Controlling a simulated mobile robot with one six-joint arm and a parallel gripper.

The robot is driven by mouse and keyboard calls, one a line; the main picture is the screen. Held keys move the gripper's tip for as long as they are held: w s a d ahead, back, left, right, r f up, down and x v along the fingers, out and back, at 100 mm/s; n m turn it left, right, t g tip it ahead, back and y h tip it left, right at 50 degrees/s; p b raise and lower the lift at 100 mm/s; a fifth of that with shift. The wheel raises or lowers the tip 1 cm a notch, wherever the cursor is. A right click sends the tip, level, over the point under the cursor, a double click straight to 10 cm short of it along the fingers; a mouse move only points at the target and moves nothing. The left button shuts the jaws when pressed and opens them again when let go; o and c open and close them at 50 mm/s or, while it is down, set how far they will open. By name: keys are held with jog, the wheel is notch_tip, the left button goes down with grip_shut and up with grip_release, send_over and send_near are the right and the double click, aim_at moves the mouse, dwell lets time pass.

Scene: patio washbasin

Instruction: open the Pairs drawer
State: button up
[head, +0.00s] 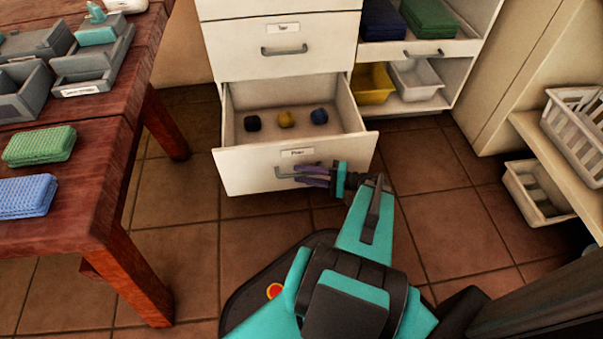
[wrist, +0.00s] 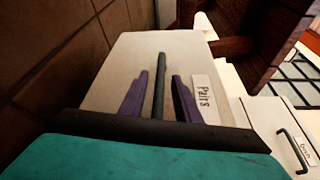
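The Pairs drawer (head: 350,158) is the lower drawer of the white cabinet and stands pulled out in the head view. The label "Pairs" (wrist: 202,98) is readable in the wrist view. My gripper (head: 310,174) is at the drawer's handle (head: 283,173). In the wrist view its purple fingers (wrist: 158,100) stand on either side of the dark handle bar (wrist: 158,75), with a visible gap on both sides. My gripper looks open around the bar.
A closed drawer (head: 280,30) is above. A wooden table (head: 110,190) with grey trays (head: 90,75) and folded cloths (head: 38,146) is on the left. Shelves with white baskets (head: 535,195) stand on the right. Tiled floor (head: 440,235) is clear right of the drawer.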

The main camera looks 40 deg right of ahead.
jog(key=p+v, duration=0.4)
jog(key=v, duration=0.8)
jog(key=shift+s+d, duration=0.2)
jog(key=shift+s, duration=0.1)
dwell(0.3)
